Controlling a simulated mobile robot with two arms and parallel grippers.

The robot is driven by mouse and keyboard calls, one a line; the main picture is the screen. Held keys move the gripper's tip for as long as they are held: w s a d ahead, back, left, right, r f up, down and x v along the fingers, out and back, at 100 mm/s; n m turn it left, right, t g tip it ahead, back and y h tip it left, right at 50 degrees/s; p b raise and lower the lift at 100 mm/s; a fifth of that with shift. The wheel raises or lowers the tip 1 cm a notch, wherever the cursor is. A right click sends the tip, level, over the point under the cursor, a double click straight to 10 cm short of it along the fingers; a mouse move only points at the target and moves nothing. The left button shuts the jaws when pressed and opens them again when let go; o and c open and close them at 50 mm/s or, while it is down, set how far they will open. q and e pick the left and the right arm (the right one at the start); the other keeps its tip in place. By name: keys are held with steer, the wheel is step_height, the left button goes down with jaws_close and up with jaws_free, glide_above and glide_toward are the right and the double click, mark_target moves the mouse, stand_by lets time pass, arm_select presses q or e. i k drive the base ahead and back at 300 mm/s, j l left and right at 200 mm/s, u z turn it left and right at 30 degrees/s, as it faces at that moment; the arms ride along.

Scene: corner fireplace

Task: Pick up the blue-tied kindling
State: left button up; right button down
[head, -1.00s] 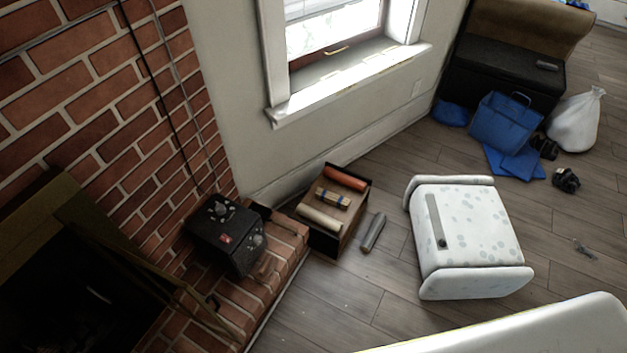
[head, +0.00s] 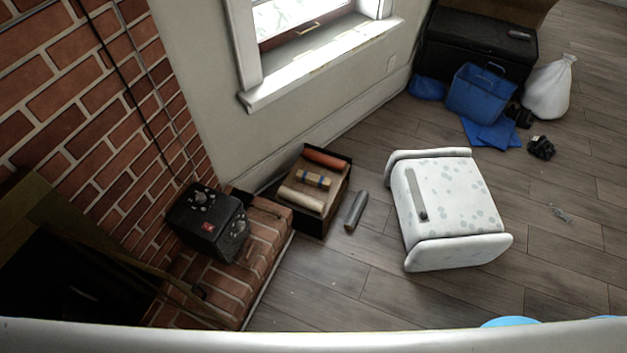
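The blue-tied kindling (head: 313,180) is a short tan bundle with blue bands. It lies in an open dark wooden box (head: 318,219) on the floor beside the brick hearth. An orange-red roll (head: 326,160) lies behind it and a cream roll (head: 301,199) lies in front of it, both in the box. Neither of my grippers shows in the head view.
A grey cylinder (head: 356,210) lies on the floor right of the box. A white spotted armchair-like seat (head: 450,195) stands further right. A black box (head: 207,222) sits on the brick hearth (head: 225,285). Bare floor (head: 350,285) is free in front.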

mark_target(311, 178)
steer(key=i+l, duration=0.15)
steer(key=i, duration=0.4)
steer(key=i+l+z, duration=0.1)
steer(key=i, duration=0.5)
steer(key=i+l, duration=0.2)
steer(key=i, duration=0.35)
